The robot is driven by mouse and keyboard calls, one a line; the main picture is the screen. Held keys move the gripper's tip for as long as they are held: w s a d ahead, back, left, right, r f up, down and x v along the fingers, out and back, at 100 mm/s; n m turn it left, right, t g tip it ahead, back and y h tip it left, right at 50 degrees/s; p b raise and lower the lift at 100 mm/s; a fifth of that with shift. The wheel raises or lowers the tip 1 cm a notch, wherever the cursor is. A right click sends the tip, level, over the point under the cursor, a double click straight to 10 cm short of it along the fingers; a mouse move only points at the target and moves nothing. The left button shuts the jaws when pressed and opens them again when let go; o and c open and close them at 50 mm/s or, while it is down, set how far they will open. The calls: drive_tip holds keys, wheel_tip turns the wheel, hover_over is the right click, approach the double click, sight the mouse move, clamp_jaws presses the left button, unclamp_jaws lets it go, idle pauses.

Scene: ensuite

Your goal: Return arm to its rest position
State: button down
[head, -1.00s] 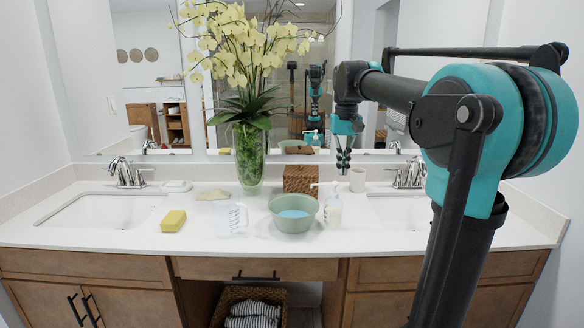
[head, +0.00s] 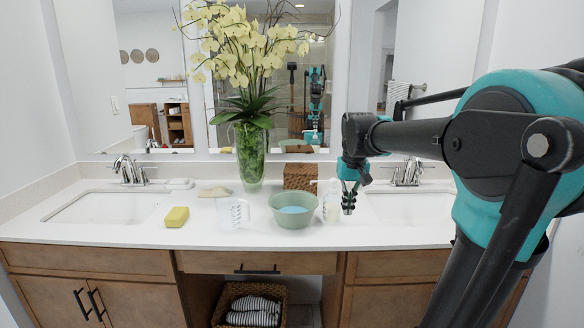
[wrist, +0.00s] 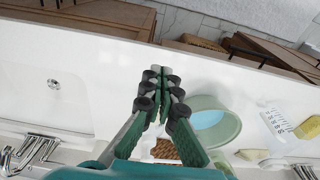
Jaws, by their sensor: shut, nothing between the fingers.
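My gripper (head: 348,203) hangs from my arm at the right of the head view, fingers pointing down.
On the white counter (head: 290,237) stand a green bowl (head: 293,220) with blue content, a clear measuring jug (head: 229,214), a yellow sponge (head: 177,217), a woven box (head: 299,177) and a tall orchid vase (head: 250,160). Sinks lie at both sides. A towel basket (head: 252,290) is below.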

drive_tip(key=s+d+f+t, duration=0.2)
drive_tip(key=s+f, duration=1.6)
drive_tip(key=f, duration=0.3)
drive_tip(key=shift+d+f+t, duration=0.3)
drive_tip(key=shift+f+t, duration=0.1)
